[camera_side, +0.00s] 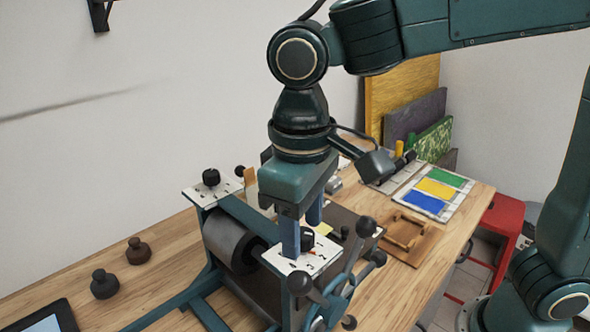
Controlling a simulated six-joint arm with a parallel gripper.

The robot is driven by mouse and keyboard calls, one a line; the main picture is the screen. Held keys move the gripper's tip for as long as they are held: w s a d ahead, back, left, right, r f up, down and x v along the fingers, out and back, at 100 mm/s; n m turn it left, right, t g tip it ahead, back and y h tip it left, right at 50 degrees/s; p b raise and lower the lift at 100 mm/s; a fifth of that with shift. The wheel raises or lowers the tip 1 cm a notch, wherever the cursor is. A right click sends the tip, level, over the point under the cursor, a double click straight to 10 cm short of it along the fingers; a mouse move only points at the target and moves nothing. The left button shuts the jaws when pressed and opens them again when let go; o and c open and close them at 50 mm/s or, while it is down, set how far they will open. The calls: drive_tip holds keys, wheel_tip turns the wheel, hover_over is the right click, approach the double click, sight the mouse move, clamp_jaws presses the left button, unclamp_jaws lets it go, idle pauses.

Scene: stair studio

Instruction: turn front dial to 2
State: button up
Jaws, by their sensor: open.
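The front dial (308,241) is a dark knob on a white number plate (301,262) at the near corner of a press with a grey roller (232,243). Numbers, including 3 and 4, show on the plate; the dial's pointer is too small and covered to read. My gripper (303,234) points down over this plate, open. One blue finger comes down at the dial's left and the other is behind it. The dial shows partly between them; I cannot tell whether they touch it. A second black dial (211,177) stands on another white plate at the press's far left corner.
A spoked hand wheel with black knobs (366,227) is close to the right of my gripper. Two dark knobbed weights (104,284) and a tablet (45,322) lie on the wooden table at left. A wooden frame (405,232) and colour prints (437,188) lie at right.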

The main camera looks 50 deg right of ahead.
sight(307, 230)
drive_tip(key=shift+a+r, duration=0.15)
drive_tip(key=shift+r, duration=3.3)
drive_tip(key=shift+d, duration=0.6)
drive_tip(key=s+d+f+m+t, duration=0.1)
drive_tip(key=s+d+f, duration=0.1)
drive_tip(key=d, duration=0.5)
drive_tip(key=s+d+f+m+t, duration=0.1)
drive_tip(key=s+d+f+t, duration=0.1)
drive_tip(key=d, duration=0.5)
drive_tip(key=s+d+f+m+t, duration=0.1)
drive_tip(key=s+d+f+t, duration=0.1)
drive_tip(key=s+d, duration=0.4)
drive_tip(key=shift+d+f, duration=0.6)
drive_tip(key=shift+f, duration=0.05)
drive_tip(key=shift+w, duration=0.1)
